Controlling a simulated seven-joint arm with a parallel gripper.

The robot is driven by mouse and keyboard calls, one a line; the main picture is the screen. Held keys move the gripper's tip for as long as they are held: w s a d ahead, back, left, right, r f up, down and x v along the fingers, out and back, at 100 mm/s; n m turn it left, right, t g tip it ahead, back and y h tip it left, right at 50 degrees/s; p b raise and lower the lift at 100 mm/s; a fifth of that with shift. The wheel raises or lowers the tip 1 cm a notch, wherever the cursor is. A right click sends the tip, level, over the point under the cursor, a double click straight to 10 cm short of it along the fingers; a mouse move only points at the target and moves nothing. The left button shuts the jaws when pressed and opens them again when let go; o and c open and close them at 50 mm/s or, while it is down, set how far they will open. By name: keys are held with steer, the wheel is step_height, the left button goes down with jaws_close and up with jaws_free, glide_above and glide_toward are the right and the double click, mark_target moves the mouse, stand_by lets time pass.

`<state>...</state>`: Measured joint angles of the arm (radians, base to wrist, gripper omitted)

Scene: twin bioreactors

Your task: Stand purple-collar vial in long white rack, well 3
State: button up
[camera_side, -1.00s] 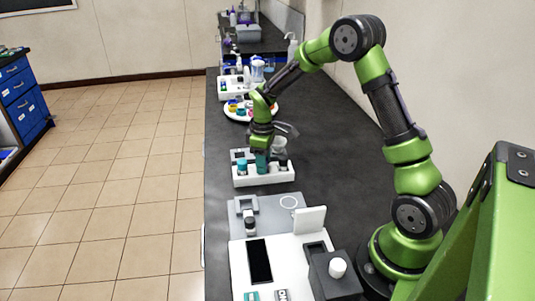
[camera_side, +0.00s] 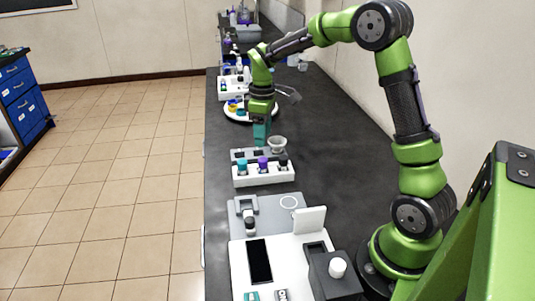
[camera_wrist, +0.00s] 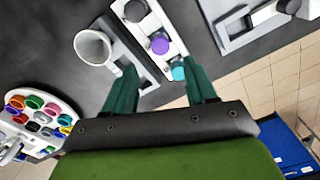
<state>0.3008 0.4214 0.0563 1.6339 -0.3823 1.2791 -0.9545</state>
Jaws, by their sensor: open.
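The purple-collar vial (camera_side: 263,162) stands upright in the long white rack (camera_side: 264,180), between a teal-capped vial (camera_side: 242,166) and a black-capped vial (camera_side: 283,161). The well numbers cannot be read. In the wrist view the purple top (camera_wrist: 160,44) sits between the black top (camera_wrist: 136,11) and the teal top (camera_wrist: 178,71). My gripper (camera_side: 261,140) is above and slightly behind the rack, fingers pointing down. In the wrist view its two green fingers (camera_wrist: 161,72) are spread apart with nothing between them, clear of the vial.
A grey holder with a pale cup (camera_side: 278,144) stands right behind the rack. A round white tray (camera_side: 238,117) of coloured caps lies farther back. A grey-and-white device (camera_side: 259,262) is in front. The dark bench to the right is clear.

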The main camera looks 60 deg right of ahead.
steer(key=s+a+r+m+t, duration=0.3)
steer(key=s+a+r, duration=0.5)
steer(key=r, duration=0.2)
steer(key=s+a+m+t+y, duration=0.2)
steer(key=s+a+m+t, duration=0.2)
steer(key=s, duration=0.7)
steer(key=shift+a+r+m, duration=0.3)
steer(key=shift+a+m, duration=0.3)
steer(key=shift+a, duration=0.65)
